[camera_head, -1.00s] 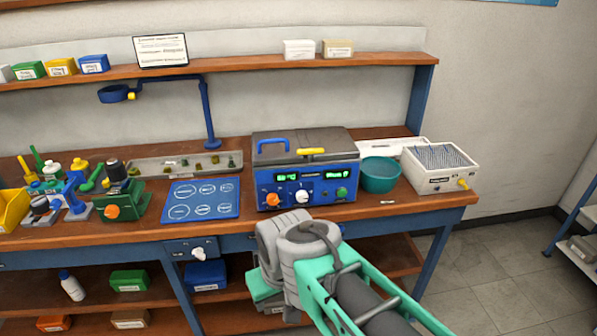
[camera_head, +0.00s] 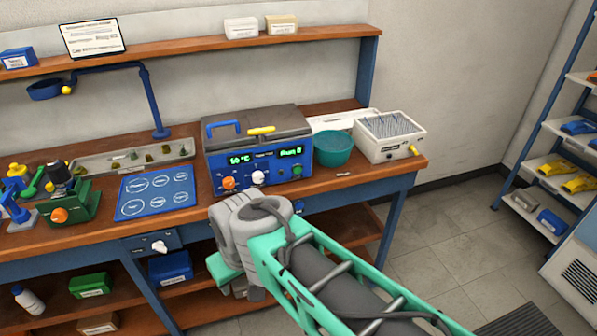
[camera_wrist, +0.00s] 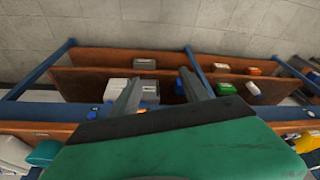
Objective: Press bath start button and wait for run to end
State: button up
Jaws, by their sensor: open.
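The bath (camera_head: 245,160) is a blue-fronted unit with a dark grey lid, a blue handle and a yellow handle, standing on the bench. Its front has two lit green displays (camera_head: 290,152), an orange knob (camera_head: 228,183), a white knob (camera_head: 258,178) and a round green button (camera_head: 296,170). The display text is too small to read surely. My arm is in front of the bench, below the bath, and touches none of its controls. In the wrist view my gripper (camera_wrist: 160,85) is open and empty, its two fingers apart, over the lower shelves.
A teal bowl (camera_head: 333,150) and a white rack box (camera_head: 390,136) stand right of the bath; a blue mat (camera_head: 157,193) lies left. Lower shelves (camera_wrist: 100,85) hold several boxes. A shelf unit (camera_head: 560,150) stands at the right. Floor (camera_head: 450,210) between is clear.

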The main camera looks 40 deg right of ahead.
grip_shut()
dwell(0.3)
dwell(1.2)
